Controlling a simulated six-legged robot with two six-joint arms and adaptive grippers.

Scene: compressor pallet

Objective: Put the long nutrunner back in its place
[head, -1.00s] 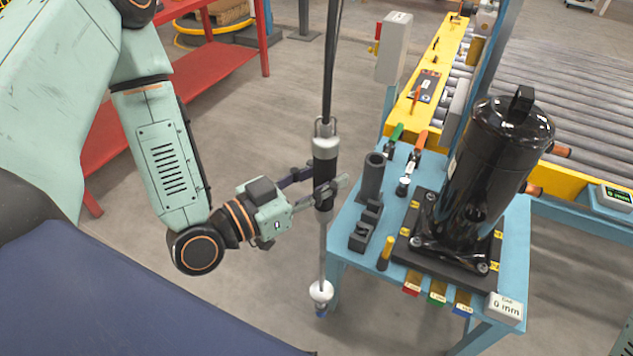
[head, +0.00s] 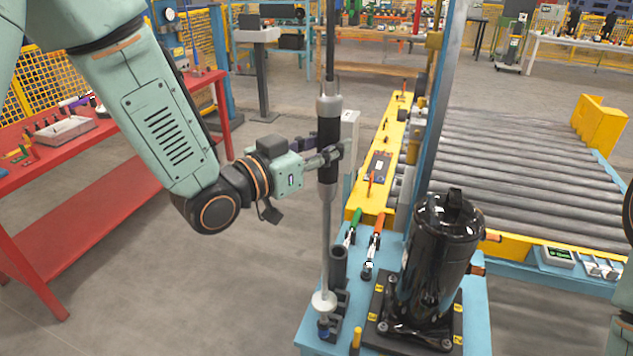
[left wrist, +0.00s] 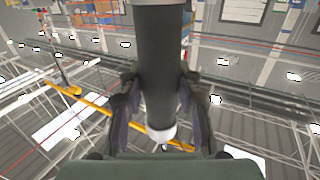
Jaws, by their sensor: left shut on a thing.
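The long nutrunner (head: 328,140) has a dark grip, a grey collar and a long thin shaft. It hangs upright below a dark line in the head view. My left gripper (head: 332,156) is shut on its dark body, which also fills the middle of the left wrist view (left wrist: 160,75). A white disc (head: 323,302) and a blue tip are at the shaft's lower end. They overlap the left part of the blue bench in the picture; I cannot tell their height above it. A dark upright tube (head: 338,264) stands just right of the shaft. My right gripper is out of view.
The blue bench (head: 472,300) carries a black compressor (head: 438,260) on a dark base, green-handled and orange-handled tools (head: 372,248), and a yellow-topped peg (head: 356,338). A blue post (head: 442,100) and a roller conveyor (head: 530,160) stand behind. A red table (head: 110,200) is at left.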

